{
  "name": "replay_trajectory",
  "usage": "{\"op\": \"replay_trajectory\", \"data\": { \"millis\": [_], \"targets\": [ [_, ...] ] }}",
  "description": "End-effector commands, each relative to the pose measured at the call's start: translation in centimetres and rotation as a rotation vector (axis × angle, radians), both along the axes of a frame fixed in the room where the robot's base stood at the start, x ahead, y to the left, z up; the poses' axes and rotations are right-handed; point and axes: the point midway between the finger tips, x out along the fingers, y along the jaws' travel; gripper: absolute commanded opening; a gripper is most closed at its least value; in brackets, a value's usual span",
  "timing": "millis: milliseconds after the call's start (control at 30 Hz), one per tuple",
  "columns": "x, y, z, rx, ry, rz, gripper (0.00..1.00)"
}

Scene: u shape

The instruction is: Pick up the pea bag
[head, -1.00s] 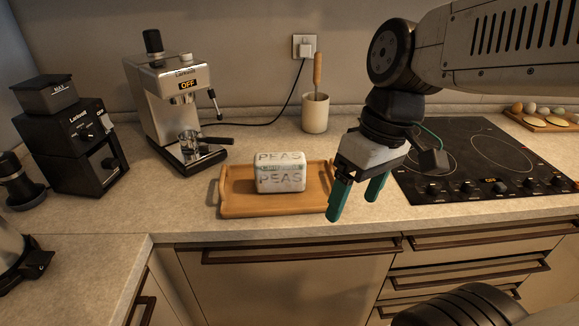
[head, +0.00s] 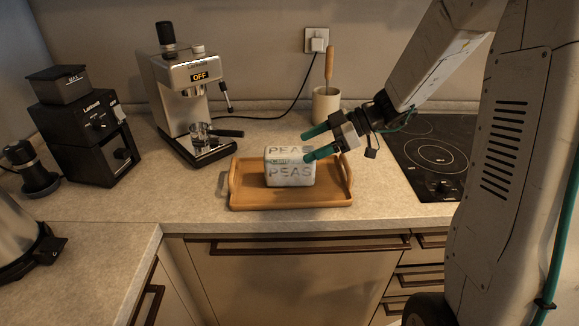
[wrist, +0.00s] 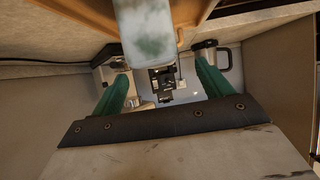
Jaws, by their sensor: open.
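The pea bag (head: 290,174) is a white block-shaped bag marked PEAS. It sits upright on a wooden tray (head: 290,203) with raised ends, on the counter. My gripper (head: 307,144) has teal fingers that are open. It comes in from the right, with its fingers near the bag's upper right side; one finger overlaps the bag in the head view. I cannot tell whether it touches. In the wrist view the bag (wrist: 148,35) shows at the top, beyond the spread fingers (wrist: 160,80), with nothing between them.
A coffee machine (head: 178,85) and black grinder (head: 92,125) stand to the left. A utensil pot (head: 326,105) is behind the tray. A black hob (head: 430,155) lies to the right. The counter in front of the tray (head: 290,219) is clear.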

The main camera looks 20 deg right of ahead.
Motion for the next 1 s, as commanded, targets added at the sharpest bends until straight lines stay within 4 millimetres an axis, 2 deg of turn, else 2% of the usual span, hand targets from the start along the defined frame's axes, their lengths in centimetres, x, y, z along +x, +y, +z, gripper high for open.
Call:
{"op": "replay_trajectory", "data": {
  "millis": [400,700,733,933,1000],
  "targets": [
    [2.0,4.8,-2.2,-0.001,0.004,0.003,0.78],
    [2.1,5.3,-2.4,-0.001,0.002,0.001,0.78],
    [2.1,5.3,-2.4,-0.001,0.002,0.001,0.75],
    [2.1,5.3,-2.4,-0.001,0.003,0.001,0.20],
    [2.2,5.3,-2.4,0.000,0.002,0.001,0.17]
  ]
}}
